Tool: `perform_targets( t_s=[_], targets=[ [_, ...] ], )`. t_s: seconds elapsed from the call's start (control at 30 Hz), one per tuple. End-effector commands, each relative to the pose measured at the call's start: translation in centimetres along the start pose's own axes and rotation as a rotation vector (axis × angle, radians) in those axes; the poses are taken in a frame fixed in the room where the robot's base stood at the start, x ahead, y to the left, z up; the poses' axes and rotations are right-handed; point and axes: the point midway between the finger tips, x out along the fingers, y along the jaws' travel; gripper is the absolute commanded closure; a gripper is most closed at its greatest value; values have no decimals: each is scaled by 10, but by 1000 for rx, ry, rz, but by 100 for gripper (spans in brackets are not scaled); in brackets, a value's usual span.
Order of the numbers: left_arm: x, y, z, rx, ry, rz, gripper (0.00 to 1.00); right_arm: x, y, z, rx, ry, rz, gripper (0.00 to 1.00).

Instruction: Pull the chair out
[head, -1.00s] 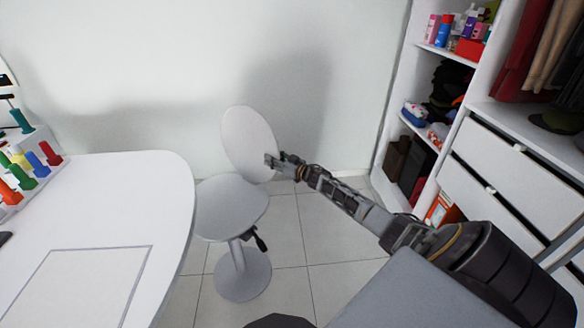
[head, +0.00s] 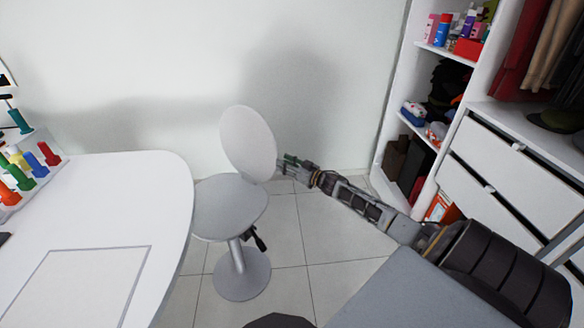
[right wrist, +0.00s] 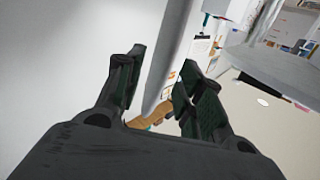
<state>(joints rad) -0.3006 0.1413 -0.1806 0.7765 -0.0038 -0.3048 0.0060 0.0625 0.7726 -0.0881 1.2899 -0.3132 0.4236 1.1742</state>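The chair is white with a round seat (head: 230,207) and an oval, tilted backrest (head: 247,143) on a single pedestal. It stands beside the white table, with the seat's left edge hidden behind the table. My right gripper (head: 283,163) is at the right edge of the backrest. In the right wrist view my right gripper (right wrist: 163,88) has its fingers spread apart, and the backrest (right wrist: 176,55) shows edge-on in the gap between them. I cannot tell whether a finger touches it. The seat (right wrist: 285,67) is at the right there. My left gripper is not in view.
An open wardrobe (head: 480,150) with shelves and drawers stands at the right. Tiled floor (head: 305,235) is clear right of the chair. The wall is close behind the chair.

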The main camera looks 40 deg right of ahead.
Motion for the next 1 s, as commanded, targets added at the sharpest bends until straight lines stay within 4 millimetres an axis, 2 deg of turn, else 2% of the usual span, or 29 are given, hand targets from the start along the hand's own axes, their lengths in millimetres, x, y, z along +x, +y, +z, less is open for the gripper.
perform_targets(
  t_s=[0.5,1.0],
  targets=[
    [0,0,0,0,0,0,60,-30,1,0,0,-1,1,62],
    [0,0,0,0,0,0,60,-32,1,0,0,0,1,62]
  ],
)
